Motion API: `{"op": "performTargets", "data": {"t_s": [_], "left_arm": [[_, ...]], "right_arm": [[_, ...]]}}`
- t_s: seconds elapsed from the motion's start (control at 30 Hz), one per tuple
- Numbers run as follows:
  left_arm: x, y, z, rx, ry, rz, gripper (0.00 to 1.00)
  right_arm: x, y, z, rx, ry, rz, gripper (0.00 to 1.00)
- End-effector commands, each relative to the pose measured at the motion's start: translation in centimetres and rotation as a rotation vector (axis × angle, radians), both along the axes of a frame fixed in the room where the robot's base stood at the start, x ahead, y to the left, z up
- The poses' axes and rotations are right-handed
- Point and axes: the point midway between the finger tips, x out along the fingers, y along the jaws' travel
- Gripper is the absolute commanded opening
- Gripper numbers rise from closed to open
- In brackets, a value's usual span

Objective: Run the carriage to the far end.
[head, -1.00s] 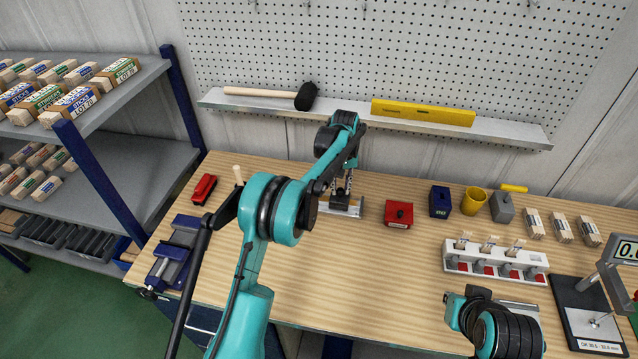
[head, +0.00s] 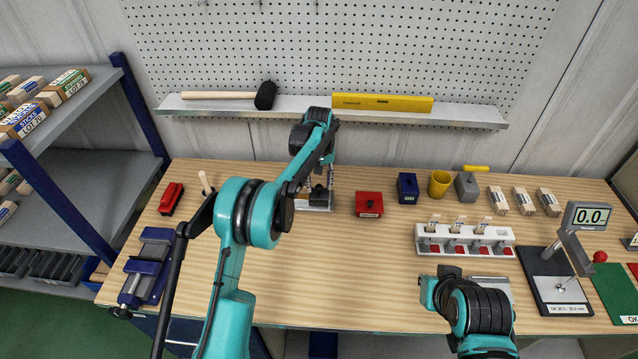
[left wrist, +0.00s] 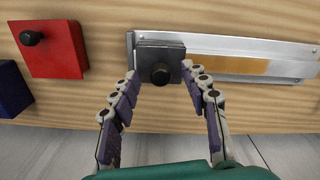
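In the head view the carriage (head: 319,194) shows dark below my left gripper, and part of the rail (head: 316,207) shows; my arm hides the rest. My left gripper (left wrist: 160,80) is open, its fingers on either side of the carriage's near part. I cannot tell whether they touch it. My right arm is at the lower right of the head view, its fingers hidden.
A red box with a black knob (head: 369,203) stands close to the carriage's end of the rail. A blue box (head: 408,188), yellow cup (head: 439,183) and white stick holder (head: 463,241) stand further right. A blue vise (head: 148,265) is at left.

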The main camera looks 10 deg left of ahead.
Motion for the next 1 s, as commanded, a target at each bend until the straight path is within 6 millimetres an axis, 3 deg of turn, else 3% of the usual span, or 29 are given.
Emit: {"op": "performTargets", "data": {"t_s": [0.23, 0.5, 0.7, 1.0], "left_arm": [[0.0, 0.0, 1.9, 0.0, 0.0, 0.0, 0.46], [0.0, 0.0, 7.8, 0.0, 0.0, 0.0, 0.46], [0.0, 0.0, 10.9, 0.0, 0.0, 0.0, 0.46], [0.0, 0.0, 12.0, 0.0, 0.0, 0.0, 0.46]], "right_arm": [[0.0, 0.0, 0.0, 0.0, 0.0, 0.0, 0.0], [0.0, 0.0, 0.0, 0.0, 0.0, 0.0, 0.0], [0.0, 0.0, 0.0, 0.0, 0.0, 0.0, 0.0], [0.0, 0.0, 0.0, 0.0, 0.0, 0.0, 0.0]]}}
